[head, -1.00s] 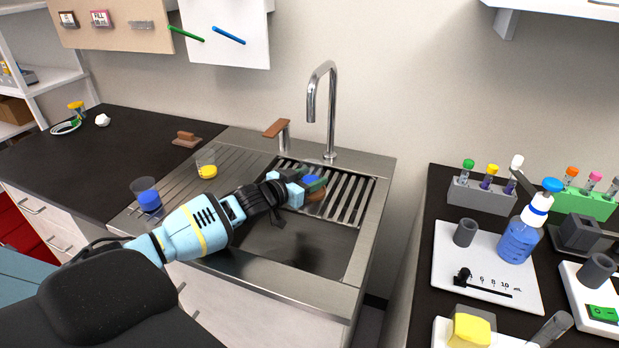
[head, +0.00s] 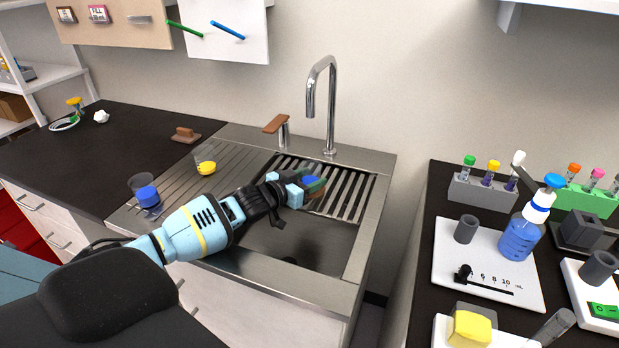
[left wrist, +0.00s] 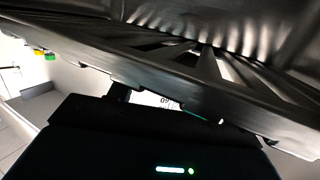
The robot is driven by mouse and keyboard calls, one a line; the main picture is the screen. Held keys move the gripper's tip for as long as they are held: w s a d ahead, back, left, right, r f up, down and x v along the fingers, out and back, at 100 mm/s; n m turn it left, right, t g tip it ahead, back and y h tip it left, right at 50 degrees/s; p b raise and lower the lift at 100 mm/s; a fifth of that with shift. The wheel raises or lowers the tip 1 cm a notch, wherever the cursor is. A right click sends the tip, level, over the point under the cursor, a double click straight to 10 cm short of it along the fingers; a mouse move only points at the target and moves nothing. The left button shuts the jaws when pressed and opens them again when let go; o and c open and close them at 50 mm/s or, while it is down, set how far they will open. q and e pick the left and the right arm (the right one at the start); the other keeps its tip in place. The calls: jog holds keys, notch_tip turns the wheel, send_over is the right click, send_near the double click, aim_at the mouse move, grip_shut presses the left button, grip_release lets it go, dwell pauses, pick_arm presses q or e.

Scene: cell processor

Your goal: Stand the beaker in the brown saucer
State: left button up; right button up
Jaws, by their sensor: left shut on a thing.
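My left gripper (head: 301,189) is over the slatted rack in the sink. It is shut on a small beaker with blue contents (head: 312,181), mostly hidden by the fingers. The brown saucer (head: 315,194) shows in part right beside and below the fingertips, over the slats. I cannot tell whether the beaker rests in it or is held just above it. A green edge shows beside the blue. The left wrist view is dark and shows only metal slats (left wrist: 190,50), with no beaker or saucer clear. My right gripper is not in view.
The sink (head: 300,245) has a tall faucet (head: 331,110) behind the rack. A blue-filled beaker (head: 147,196) and a yellow-filled one (head: 206,167) stand on the ribbed drainer to the left. A crowded dark counter is at the right.

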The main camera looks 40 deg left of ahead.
aim_at(303, 181)
pick_arm(q)
jog(key=o, duration=1.4)
jog(key=shift+o, duration=0.2)
jog(key=shift+p+v, duration=0.4)
jog(key=shift+v, duration=3.5)
